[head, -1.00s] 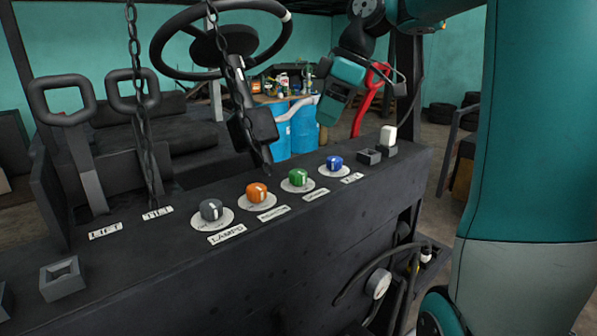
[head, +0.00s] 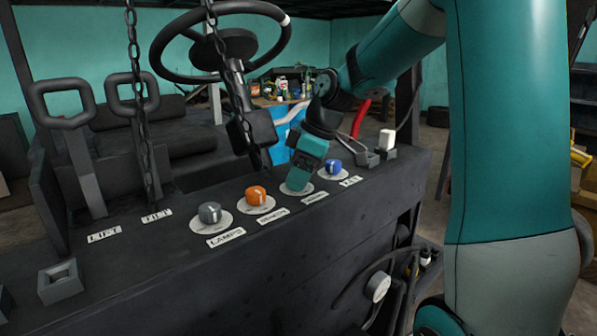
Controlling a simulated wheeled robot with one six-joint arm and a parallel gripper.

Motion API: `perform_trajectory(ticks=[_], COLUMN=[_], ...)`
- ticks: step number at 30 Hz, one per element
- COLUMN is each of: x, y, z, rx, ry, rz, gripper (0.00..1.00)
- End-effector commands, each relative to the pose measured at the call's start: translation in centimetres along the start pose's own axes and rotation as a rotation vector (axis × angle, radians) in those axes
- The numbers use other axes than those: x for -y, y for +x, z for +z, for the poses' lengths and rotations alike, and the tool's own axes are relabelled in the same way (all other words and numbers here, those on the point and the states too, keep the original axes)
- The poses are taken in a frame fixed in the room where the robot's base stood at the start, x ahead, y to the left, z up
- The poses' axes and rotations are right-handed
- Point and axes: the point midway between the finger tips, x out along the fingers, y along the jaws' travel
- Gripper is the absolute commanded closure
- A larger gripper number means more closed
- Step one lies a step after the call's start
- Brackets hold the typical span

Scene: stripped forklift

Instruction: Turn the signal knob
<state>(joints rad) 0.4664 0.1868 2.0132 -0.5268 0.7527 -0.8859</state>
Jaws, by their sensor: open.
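A row of round knobs on white discs lines the dark console top. The grey knob (head: 209,212), labelled LAMPS, is at the left, then the orange knob (head: 256,195), then the blue knob (head: 333,166) at the right. My gripper (head: 297,184) points down over the green knob's place between orange and blue. It hides the green knob, and only part of its white disc (head: 289,188) shows. The gripper is open; I cannot tell whether its fingers touch the knob.
The steering wheel (head: 221,45) and hanging chains (head: 141,110) are behind and left. Two loop-handled levers (head: 66,118) stand at the left. A white switch (head: 386,139) and a dark block (head: 367,158) are right of the blue knob. A red bar (head: 361,120) rises behind.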

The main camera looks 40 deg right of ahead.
Motion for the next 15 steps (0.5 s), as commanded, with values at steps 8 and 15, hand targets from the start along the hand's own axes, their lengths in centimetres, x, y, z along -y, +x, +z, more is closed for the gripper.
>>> perform_trajectory(ticks=[8,15], x=[0.0,0.01], y=[-0.04,-0.02], z=[0.0,0.0], rx=[0.0,0.0], ry=[0.0,0.016], rz=[0.0,0.007], gripper=[0.84,0.84])
